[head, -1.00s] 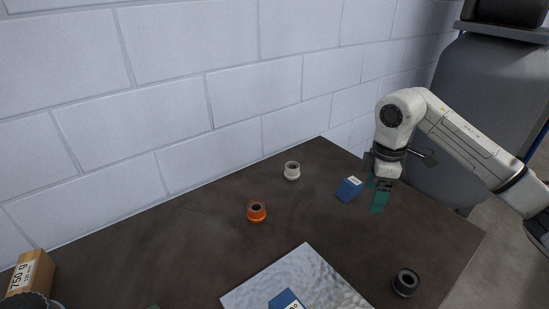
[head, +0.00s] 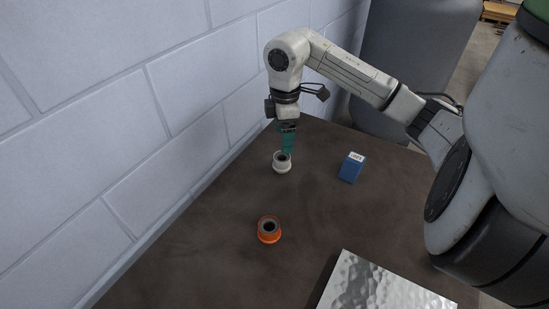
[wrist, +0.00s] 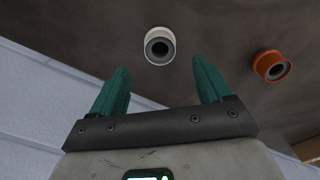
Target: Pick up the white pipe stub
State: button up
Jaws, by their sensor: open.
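The white pipe stub (head: 282,163) stands upright on the dark table near the wall, its dark bore facing up. In the wrist view the white pipe stub (wrist: 159,46) lies ahead of and between the two green fingers. My gripper (head: 287,150) points down just above and behind the stub, and its fingertips overlap the stub's upper rim in the head view. The gripper (wrist: 160,72) is open and nothing is between its fingers. Whether a finger touches the stub cannot be told.
An orange pipe stub (head: 269,230) stands nearer on the table (head: 215,235). A blue block (head: 351,167) lies to the right. A hammered metal sheet (head: 375,285) is at the front. The block wall (head: 100,120) runs close along the left. Bare table surrounds the white stub.

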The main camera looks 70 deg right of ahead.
aim_at(284, 157)
jog(key=shift+s+d+f+p, duration=0.1)
jog(key=shift+f+p, duration=0.2)
jog(key=shift+f, duration=1.9)
jog(key=shift+s+f+p, duration=0.1)
jog(key=shift+f+p, duration=0.15)
jog(key=shift+f, duration=1.95)
jog(key=c, duration=1.1)
jog(key=shift+o, duration=0.2)
jog(key=shift+r, duration=0.1)
